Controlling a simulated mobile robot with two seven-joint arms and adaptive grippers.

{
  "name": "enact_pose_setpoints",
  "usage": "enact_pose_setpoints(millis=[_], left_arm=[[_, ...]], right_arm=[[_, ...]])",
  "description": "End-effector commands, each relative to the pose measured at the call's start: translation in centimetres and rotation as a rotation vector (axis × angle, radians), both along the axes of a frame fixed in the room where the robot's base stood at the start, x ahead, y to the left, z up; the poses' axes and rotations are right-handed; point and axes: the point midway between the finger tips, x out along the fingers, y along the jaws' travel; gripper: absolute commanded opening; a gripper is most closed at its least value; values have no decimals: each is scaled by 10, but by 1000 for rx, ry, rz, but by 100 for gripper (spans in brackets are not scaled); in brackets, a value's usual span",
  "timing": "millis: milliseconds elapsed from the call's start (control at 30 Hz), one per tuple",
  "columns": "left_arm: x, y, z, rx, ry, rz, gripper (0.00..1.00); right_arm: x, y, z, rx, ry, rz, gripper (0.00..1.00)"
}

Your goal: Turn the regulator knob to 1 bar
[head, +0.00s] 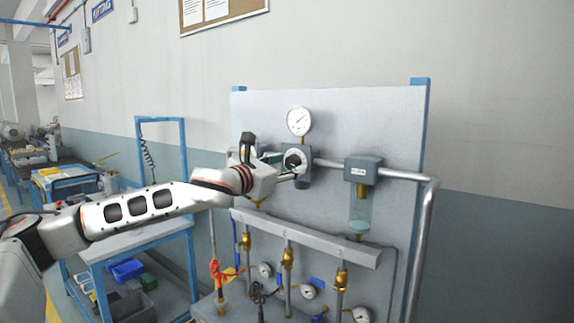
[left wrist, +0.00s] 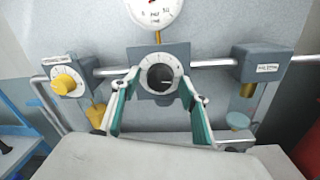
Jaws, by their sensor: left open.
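The regulator knob (left wrist: 160,77) is dark with a pale scale ring around it, on a grey block on the panel. In the head view the regulator knob (head: 295,159) sits directly below a round white gauge (head: 299,121). The gauge is cut off at the top of the left wrist view, and its reading is too small to tell. My left gripper (left wrist: 160,84) is open, with one green-padded finger on each side of the knob. I cannot tell whether the fingers touch it. In the head view the left gripper (head: 287,172) partly covers the block. My right gripper is not in view.
A yellow knob (left wrist: 65,83) on another grey block is left of the regulator. A grey block with a clear bowl (head: 361,208) is at right. A metal pipe (head: 405,175) joins the blocks. Below are a ledge (head: 320,243) and several brass valves with small gauges.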

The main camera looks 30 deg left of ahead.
Motion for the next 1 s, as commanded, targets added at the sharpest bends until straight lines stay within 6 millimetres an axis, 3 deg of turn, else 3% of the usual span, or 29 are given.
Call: enact_pose_setpoints(millis=[233,400,767,1000], left_arm=[[1,0,0,0,0,0,44],[1,0,0,-1,0,0,6],[1,0,0,-37,4,0,6],[1,0,-1,-170,15,0,6]], right_arm=[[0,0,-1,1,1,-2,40],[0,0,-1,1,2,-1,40],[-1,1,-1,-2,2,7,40],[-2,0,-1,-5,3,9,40]])
